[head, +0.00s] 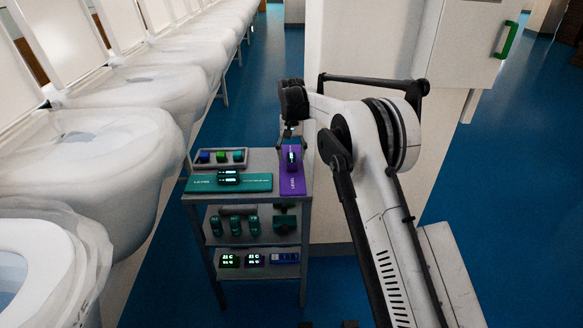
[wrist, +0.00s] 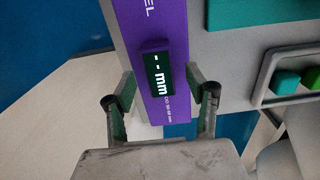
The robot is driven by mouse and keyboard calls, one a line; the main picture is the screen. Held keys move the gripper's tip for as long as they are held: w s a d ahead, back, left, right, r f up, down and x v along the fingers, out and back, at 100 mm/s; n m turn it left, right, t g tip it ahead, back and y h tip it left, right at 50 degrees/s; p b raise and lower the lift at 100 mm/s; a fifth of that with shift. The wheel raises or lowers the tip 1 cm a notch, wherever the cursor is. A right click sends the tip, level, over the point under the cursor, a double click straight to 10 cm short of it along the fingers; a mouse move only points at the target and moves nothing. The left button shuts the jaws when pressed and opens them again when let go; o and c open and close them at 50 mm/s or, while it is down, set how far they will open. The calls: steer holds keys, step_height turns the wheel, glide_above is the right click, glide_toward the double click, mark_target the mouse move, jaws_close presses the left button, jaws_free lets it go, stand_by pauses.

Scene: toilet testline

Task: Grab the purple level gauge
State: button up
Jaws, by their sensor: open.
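The purple level gauge (head: 292,181) lies on the top shelf of a grey cart, near its right edge. It has a dark display, and in the wrist view the gauge (wrist: 175,23) runs from the top down between my fingers, with the display reading "- - mm". My gripper (head: 290,146) is above the gauge in the head view. In the wrist view my gripper (wrist: 161,95) is open, one finger on each side of the purple body. I cannot tell whether the fingers touch it.
A teal level gauge (head: 256,183) lies left of the purple one on the cart (head: 267,159). Lower shelves hold several devices. Toilets (head: 105,125) line the left; a white cabinet (head: 340,200) stands close on the right.

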mark_target(292, 157)
steer(key=shift+f, duration=1.6)
jaws_close()
